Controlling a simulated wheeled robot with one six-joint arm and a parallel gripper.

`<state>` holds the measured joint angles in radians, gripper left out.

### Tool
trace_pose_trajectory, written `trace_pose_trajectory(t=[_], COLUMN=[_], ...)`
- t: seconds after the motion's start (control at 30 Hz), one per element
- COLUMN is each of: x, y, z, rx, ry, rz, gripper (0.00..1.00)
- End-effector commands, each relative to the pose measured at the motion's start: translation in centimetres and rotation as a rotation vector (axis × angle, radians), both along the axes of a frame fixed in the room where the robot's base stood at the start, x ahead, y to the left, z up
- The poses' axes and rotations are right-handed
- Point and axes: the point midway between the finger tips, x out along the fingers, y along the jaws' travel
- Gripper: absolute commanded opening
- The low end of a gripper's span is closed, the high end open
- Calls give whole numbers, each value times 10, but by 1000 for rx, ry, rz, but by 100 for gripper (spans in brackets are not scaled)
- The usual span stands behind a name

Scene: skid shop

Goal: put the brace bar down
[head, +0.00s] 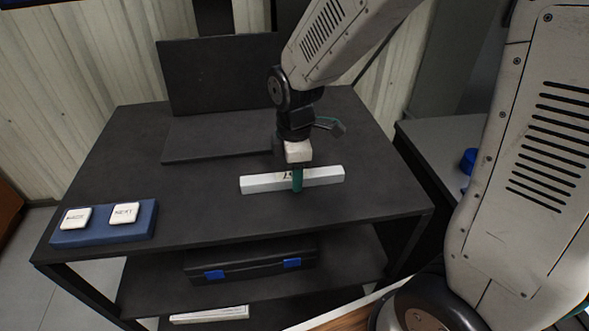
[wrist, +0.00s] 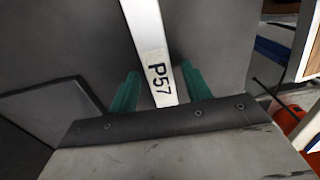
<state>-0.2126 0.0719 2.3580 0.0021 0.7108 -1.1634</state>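The brace bar (head: 324,177) is a long white square bar. It appears to rest on the dark table top (head: 365,215), near its front right, lying roughly left to right. In the wrist view the bar (wrist: 148,35) runs up from between the fingers and carries the black mark "P57". My gripper (head: 297,178) points down over the bar's middle, one teal finger showing in front of it. In the wrist view my gripper's (wrist: 160,87) two teal fingers stand on either side of the bar, with a gap showing on each side. The fingertips' lower contact is hard to see.
A dark laptop-like panel and base (head: 215,137) stands at the back of the table. A blue block with two white buttons (head: 103,235) sits at the front left. A dark case with blue latches (head: 250,264) is on the shelf below. Bare table top lies between block and bar.

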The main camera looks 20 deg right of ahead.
Motion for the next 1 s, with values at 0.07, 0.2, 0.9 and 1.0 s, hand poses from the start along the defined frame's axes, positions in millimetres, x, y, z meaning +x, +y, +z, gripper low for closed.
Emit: trace_pose_trajectory(t=[0.07, 0.2, 0.9, 1.0], x=[0, 0, 0, 0], y=[0, 0, 0, 0], z=[0, 1, 116, 122], rx=[0, 0, 1, 0], ry=[0, -1, -2, -1], rz=[0, 0, 0, 0], gripper=[49, 49, 49, 49])
